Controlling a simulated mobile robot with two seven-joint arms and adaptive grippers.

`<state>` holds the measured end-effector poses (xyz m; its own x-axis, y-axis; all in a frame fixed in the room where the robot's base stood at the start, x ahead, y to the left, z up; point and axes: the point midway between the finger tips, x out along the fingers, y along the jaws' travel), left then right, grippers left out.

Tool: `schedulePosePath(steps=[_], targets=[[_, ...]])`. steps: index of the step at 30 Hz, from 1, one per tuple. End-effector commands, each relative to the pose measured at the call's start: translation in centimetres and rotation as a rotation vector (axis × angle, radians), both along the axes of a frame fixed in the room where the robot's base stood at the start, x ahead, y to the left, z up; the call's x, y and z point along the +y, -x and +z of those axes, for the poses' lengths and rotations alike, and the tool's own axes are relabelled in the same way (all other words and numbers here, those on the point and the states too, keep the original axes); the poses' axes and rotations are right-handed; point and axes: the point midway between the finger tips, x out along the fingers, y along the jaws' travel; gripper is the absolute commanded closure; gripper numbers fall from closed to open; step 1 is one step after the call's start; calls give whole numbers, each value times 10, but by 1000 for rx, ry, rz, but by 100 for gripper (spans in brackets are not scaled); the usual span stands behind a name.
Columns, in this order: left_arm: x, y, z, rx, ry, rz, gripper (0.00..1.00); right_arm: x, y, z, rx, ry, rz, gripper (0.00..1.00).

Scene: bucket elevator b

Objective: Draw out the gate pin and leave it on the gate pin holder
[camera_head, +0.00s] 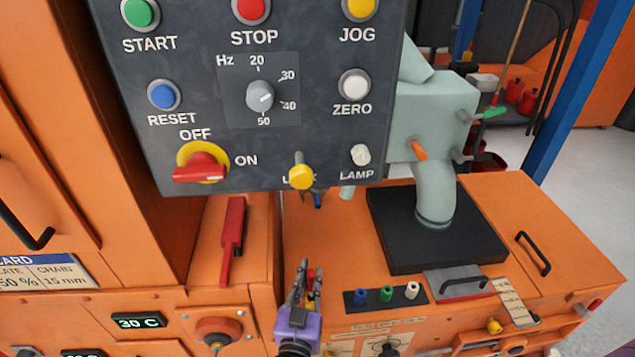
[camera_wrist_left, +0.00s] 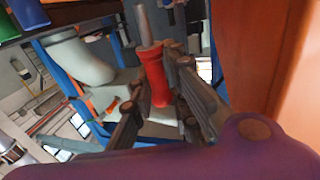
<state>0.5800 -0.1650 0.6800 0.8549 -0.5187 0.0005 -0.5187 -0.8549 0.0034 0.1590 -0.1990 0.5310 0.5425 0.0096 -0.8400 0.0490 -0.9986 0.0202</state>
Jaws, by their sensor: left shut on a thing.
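My left gripper (camera_head: 308,271) is low in the middle of the head view, in front of the orange machine and below the control panel. In the left wrist view its dark fingers are shut on the red handle of the gate pin (camera_wrist_left: 154,82). The pin's grey metal rod points away from the gripper, and no part is seen around its visible length. In the head view only a little red of the pin (camera_head: 310,274) shows between the fingers. I cannot tell which part is the gate pin holder. My right gripper is not in view.
The dark control panel (camera_head: 318,120) overhangs the work area, with a yellow knob (camera_head: 301,177) at its lower edge. A red lever (camera_head: 233,240) stands left of the gripper. To the right are a black strip with coloured plugs (camera_head: 386,295) and a pale green spout (camera_head: 435,195).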

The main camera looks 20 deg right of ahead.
Motion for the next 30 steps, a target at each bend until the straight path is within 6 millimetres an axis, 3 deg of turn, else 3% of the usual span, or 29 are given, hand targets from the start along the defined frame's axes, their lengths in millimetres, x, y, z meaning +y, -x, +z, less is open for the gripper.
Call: schedulePosePath(steps=[30], targets=[[0, 0, 1, 0, 0, 0, 100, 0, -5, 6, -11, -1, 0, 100]])
